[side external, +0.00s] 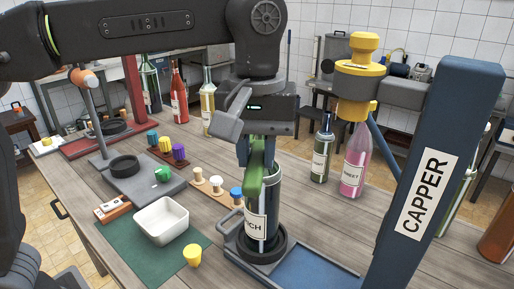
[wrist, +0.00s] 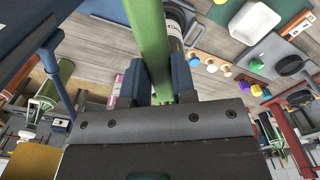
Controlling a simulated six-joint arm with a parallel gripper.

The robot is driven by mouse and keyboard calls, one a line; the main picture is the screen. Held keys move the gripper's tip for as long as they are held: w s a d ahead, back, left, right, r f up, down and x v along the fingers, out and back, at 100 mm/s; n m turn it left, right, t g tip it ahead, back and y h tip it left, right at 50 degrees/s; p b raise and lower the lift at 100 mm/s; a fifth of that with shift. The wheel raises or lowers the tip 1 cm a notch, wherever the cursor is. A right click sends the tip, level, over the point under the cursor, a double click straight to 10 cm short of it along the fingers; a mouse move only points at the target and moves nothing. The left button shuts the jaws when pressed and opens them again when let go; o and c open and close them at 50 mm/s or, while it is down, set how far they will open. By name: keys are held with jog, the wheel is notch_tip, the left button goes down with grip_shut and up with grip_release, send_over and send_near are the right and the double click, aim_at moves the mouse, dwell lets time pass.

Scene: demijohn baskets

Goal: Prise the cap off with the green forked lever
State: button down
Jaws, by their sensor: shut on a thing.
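My gripper (side external: 257,143) is shut on the green forked lever (side external: 254,178), which hangs down in front of a dark bottle (side external: 262,210). In the wrist view the lever (wrist: 151,40) runs up between my two blue-grey fingers. The bottle has a cream label and stands upright in a black ring on the base of the blue capper (side external: 440,160). Part of the bottle (wrist: 176,22) shows beside the lever in the wrist view. The bottle's mouth and any cap on it are hidden behind my gripper and the lever. I cannot tell whether the fork touches a cap.
A white tray (side external: 161,220) sits on a green mat (side external: 130,247), with a yellow cap (side external: 193,255) at its edge. Stoppers stand on a wooden strip (side external: 203,189). A green bottle (side external: 321,160) and a pink bottle (side external: 355,165) stand behind, near the capper's yellow head (side external: 360,85).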

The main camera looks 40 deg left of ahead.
aim_at(251, 185)
jog(key=shift+s+d, duration=0.6)
jog(key=shift+s, duration=0.35)
jog(key=shift+s+d, duration=0.65)
jog(key=shift+s, duration=0.25)
jog(key=shift+s+d, duration=0.6)
jog(key=shift+s, duration=0.35)
